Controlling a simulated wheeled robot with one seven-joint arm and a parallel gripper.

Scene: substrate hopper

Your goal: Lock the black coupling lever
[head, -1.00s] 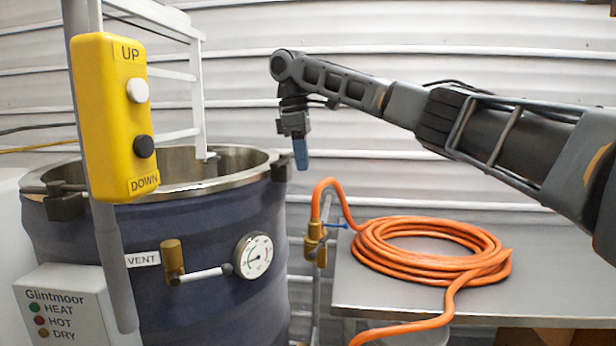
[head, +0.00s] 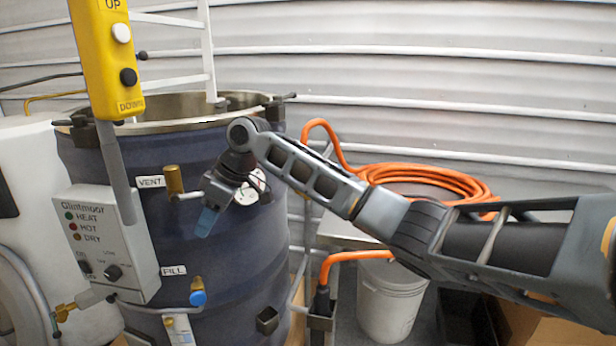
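The orange hose (head: 345,259) ends in a black coupling (head: 322,298), which sits in a grey holder beside the drum. A square black fitting (head: 267,320) is on the lower right of the dark blue drum (head: 245,285). I cannot make out a separate coupling lever on either. My gripper (head: 206,222) points down in front of the drum, left of and above the black coupling and apart from it. Its blue fingertips show from the side, so their gap cannot be seen. My gripper hides part of the gauge (head: 254,190).
A brass vent valve (head: 174,181) and a blue-knobbed fill valve (head: 198,293) stick out from the drum. A control box (head: 105,240) and yellow pendant (head: 105,60) stand left. A white bucket (head: 390,300) is right of the coupling. Coiled hose (head: 440,172) lies behind my arm.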

